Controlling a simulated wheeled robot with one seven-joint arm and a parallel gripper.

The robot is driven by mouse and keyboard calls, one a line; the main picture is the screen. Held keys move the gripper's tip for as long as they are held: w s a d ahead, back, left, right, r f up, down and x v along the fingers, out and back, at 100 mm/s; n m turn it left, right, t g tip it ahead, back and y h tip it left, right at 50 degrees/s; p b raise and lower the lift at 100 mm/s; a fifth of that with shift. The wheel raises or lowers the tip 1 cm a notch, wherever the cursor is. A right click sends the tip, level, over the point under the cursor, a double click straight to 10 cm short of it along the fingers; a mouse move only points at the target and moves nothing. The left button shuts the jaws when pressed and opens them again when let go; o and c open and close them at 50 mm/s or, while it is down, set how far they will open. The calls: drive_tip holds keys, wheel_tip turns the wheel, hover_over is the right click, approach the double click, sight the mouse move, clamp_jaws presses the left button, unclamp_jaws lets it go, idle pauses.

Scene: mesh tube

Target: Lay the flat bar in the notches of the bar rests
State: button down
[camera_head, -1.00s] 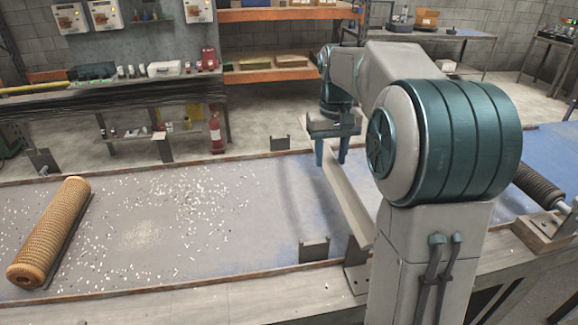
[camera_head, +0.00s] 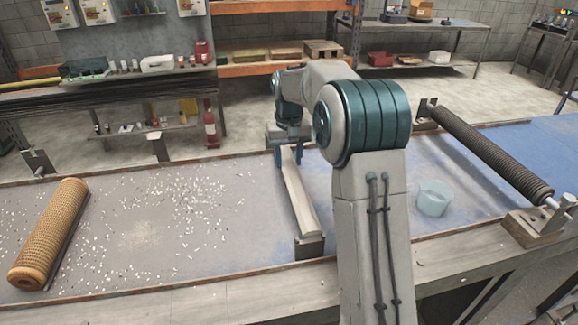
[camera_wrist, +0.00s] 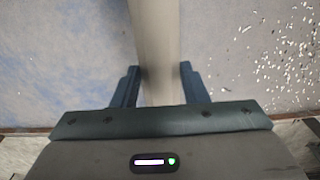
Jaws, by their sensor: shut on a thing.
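The long pale flat bar (camera_head: 297,195) runs from my gripper toward the front edge of the table. My gripper (camera_head: 289,160) is shut on it near its far end. In the wrist view the bar (camera_wrist: 156,45) passes between the two blue fingers (camera_wrist: 158,88). The bar's near end is at the near bar rest (camera_head: 310,247), a dark bracket by the table's front edge. I cannot tell whether the bar sits down in the notch or just above it. The far bar rest is hidden behind my gripper.
A brown mesh tube (camera_head: 48,235) lies on the left of the table (camera_head: 150,255), with white chips scattered beside it. A dark ribbed roller (camera_head: 485,155) on supports crosses the right side. A translucent bluish cylinder (camera_head: 433,198) stands right of my arm.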

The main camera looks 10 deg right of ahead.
sight(289, 163)
drive_tip(key=shift+f, duration=1.65)
drive_tip(key=shift+f, duration=0.2)
drive_tip(key=c, duration=0.9)
unclamp_jaws()
drive_tip(key=shift+o, duration=0.2)
